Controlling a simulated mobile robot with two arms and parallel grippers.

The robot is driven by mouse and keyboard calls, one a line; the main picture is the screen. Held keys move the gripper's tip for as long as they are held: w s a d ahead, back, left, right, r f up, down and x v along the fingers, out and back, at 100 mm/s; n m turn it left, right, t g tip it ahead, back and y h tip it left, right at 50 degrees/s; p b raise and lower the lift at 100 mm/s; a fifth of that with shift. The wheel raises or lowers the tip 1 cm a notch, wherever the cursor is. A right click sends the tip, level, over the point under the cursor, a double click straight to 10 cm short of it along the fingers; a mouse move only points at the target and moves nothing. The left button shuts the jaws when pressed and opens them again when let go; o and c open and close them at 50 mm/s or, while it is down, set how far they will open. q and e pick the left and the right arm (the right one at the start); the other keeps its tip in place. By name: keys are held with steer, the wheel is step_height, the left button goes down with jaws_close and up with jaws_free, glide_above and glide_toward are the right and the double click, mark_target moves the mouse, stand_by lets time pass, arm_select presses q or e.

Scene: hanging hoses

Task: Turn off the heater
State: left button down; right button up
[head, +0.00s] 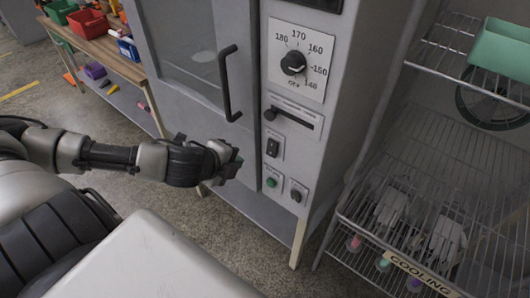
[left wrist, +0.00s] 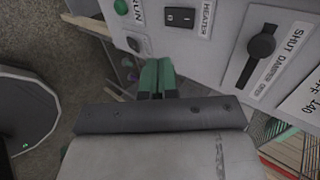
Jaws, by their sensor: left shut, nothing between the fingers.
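The heater switch is a black rocker (head: 273,147) on the grey oven's front panel, below the damper slot. In the left wrist view the rocker (left wrist: 181,17) sits at the top beside its HEATER label (left wrist: 206,18); which side is pressed is not clear. My left gripper (head: 236,163) is in front of the panel, to the lower left of the rocker. Its green fingertips (left wrist: 157,78) are together and empty, apart from the switch in the picture. My right gripper is not in view.
A green button (head: 271,183) and a small black knob (head: 296,196) lie below the rocker. The damper lever (head: 270,114) and temperature dial (head: 293,62) are above it. The door handle (head: 228,83) juts out at left. A wire cooling rack (head: 420,140) stands at right.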

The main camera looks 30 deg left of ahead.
arm_select(q)
steer(key=p, duration=0.1)
glide_toward(270, 153)
step_height(270, 153, down, 4)
steer(key=w, duration=0.2)
steer(key=shift+w+d+p, duration=0.1)
steer(key=shift+w+p, duration=0.3)
steer(key=shift+w, duration=0.75)
steer(key=shift+w+f, duration=0.25)
steer(key=shift+w, duration=0.35)
